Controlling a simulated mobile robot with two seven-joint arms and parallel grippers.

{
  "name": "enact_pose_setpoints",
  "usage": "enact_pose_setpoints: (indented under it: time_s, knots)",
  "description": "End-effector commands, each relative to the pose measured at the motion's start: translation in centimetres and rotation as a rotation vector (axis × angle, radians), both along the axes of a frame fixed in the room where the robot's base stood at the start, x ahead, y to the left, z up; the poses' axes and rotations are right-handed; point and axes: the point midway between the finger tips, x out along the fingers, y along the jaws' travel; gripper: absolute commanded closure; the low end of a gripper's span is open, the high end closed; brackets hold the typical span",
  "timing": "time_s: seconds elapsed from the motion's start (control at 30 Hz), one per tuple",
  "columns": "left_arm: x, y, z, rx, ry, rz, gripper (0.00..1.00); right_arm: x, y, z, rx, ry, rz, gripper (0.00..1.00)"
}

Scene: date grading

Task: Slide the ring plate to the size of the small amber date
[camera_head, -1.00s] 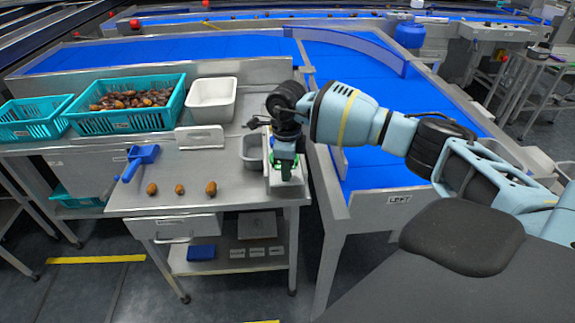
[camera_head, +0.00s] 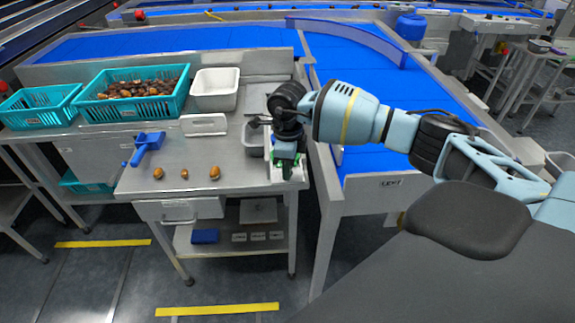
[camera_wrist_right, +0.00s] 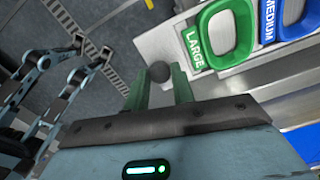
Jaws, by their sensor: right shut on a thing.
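Three brown dates lie in a row on the steel table (camera_head: 240,183): a left one (camera_head: 158,173), a middle one (camera_head: 184,173) that looks smallest, and a right one (camera_head: 214,172). I cannot tell which is amber. My right gripper (camera_head: 287,168) is over the table's right front corner, largely hiding the ring plate there. In the right wrist view, a green LARGE ring (camera_wrist_right: 194,45) and a blue MEDIUM ring (camera_wrist_right: 268,22) show at upper right. My right gripper (camera_wrist_right: 159,82) is shut on a dark round knob (camera_wrist_right: 159,71). A small ring is not visible.
A teal crate of dates (camera_head: 92,110), an empty teal crate (camera_head: 22,121) and a white tub (camera_head: 236,94) stand behind. A grey bin (camera_head: 253,140) is beside my right gripper. A blue conveyor (camera_head: 362,170) runs to the right.

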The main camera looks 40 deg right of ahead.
Motion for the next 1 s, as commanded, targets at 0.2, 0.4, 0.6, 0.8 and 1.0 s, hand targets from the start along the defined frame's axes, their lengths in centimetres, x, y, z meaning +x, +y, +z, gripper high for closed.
enact_pose_setpoints:
  time_s: [0.2,0.4,0.6,0.8,1.0]
  knots:
    - [0.0,0.0,0.0,0.0,0.001,0.0,0.64,-0.3,0.3,-0.3,0.005,0.012,0.004,0.53]
    - [0.0,0.0,0.0,0.001,0.001,-0.001,0.64,-0.2,0.2,-0.2,0.003,0.008,0.003,0.53]
    - [0.0,0.0,0.0,0.001,0.001,-0.001,0.64,-0.1,0.2,0.7,0.004,0.004,0.002,0.53]
    - [-0.1,0.0,0.0,0.001,0.001,-0.001,0.64,-0.1,0.2,3.8,0.003,0.004,0.002,0.53]
    - [-0.1,0.0,0.0,0.0,0.002,-0.002,0.64,-0.1,0.2,6.5,0.003,0.006,0.003,0.53]
